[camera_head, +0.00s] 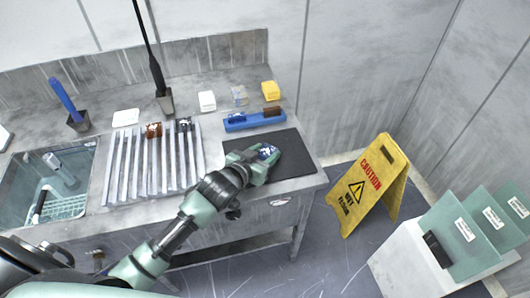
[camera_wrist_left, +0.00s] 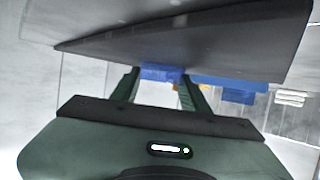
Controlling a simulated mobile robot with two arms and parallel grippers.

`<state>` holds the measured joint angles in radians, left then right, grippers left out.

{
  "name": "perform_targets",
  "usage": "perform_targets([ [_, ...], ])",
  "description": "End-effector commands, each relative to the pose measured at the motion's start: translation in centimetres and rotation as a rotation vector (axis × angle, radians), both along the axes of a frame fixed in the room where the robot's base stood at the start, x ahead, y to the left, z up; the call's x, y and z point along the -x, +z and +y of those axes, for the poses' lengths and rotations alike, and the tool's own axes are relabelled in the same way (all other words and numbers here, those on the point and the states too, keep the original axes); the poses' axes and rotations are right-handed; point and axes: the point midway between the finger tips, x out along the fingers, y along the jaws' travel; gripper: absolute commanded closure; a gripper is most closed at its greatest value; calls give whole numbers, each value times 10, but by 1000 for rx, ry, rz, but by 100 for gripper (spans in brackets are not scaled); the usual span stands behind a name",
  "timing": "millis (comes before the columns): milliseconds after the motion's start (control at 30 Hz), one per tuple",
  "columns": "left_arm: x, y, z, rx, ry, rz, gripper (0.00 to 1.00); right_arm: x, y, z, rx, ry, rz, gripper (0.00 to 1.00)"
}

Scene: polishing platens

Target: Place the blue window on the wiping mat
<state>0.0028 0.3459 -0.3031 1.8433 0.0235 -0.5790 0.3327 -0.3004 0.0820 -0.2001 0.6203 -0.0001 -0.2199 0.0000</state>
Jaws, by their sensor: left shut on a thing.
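The blue window (camera_head: 268,152) is a small blue and white piece between the fingers of my left gripper (camera_head: 262,158). My left gripper is shut on it, over the dark wiping mat (camera_head: 298,158) at the right end of the counter. In the left wrist view the blue window (camera_wrist_left: 162,73) shows as a blue strip between the green fingertips (camera_wrist_left: 160,82), close to the edge of a dark flat surface (camera_wrist_left: 190,38). Whether it touches the mat cannot be told. My right gripper is not in view.
A blue tray (camera_head: 243,124) with a brown brush lies just behind the mat. Slatted grey rails (camera_head: 127,166) and a sink (camera_head: 20,185) are to the left. A yellow caution sign (camera_head: 370,188) stands on the floor at right. The mat's right part is clear.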

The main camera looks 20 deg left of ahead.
Motion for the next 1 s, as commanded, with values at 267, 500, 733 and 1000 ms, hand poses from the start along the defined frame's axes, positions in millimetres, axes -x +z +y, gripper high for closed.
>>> perform_targets([
  [267, 0, -4, 0, 0, 1, 1, 52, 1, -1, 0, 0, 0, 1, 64],
  [500, 0, -3, 0, 0, 0, 1, 33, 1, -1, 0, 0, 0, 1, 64],
  [733, 1, 2, 0, 0, 0, 0, 33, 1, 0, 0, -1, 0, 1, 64],
  [1000, 45, 17, 9, 0, 0, 2, 33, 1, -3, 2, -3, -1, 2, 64],
])
